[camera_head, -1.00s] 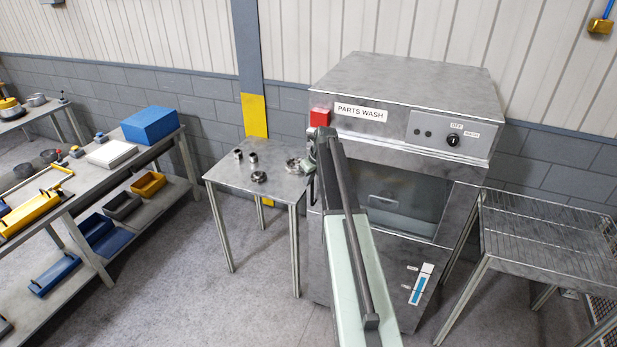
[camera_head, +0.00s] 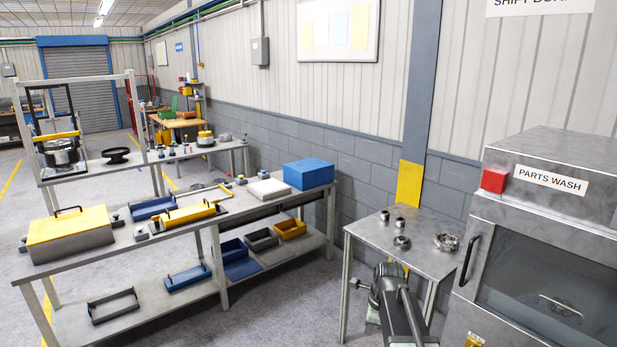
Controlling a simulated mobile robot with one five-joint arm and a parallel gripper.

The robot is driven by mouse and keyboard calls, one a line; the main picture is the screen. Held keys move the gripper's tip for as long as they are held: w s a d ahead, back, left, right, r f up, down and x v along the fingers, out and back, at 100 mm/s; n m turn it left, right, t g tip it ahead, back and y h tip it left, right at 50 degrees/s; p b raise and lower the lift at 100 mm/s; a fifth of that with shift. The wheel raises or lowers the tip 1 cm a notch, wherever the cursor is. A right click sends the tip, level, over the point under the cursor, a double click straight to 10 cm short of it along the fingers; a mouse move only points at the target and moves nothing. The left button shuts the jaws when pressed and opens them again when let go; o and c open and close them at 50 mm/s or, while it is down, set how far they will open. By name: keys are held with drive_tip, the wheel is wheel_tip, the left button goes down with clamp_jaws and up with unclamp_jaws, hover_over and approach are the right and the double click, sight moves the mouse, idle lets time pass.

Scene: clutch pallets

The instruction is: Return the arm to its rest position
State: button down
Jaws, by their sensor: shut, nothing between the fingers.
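My arm (camera_head: 402,312) rises from the bottom of the picture, right of centre. Its dark wrist end is in front of the small steel table. My gripper (camera_head: 372,308) is at this end, seen small and partly covered by the arm. It is shut with nothing held. It appears lower in the picture than the table top; its distance from the table edge is hard to tell.
The small steel table (camera_head: 372,232) carries several metal parts. The parts washer (camera_head: 560,195) stands close on the right, its door shut. A long bench (camera_head: 265,212) with trays and boxes is on the left. Open floor (camera_head: 285,300) lies between bench and table.

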drive_tip(key=s+a+f+n+g, duration=0.1)
drive_tip(key=s+f+n, duration=0.1)
drive_tip(key=s+n, duration=0.5)
drive_tip(key=s+a+f+n+g+h+b, duration=0.1)
drive_tip(key=s+n, duration=0.7)
drive_tip(key=n, duration=0.6)
drive_tip(key=shift+s+f, duration=0.2)
drive_tip(key=shift+f, duration=0.2)
drive_tip(key=shift+d, duration=0.2)
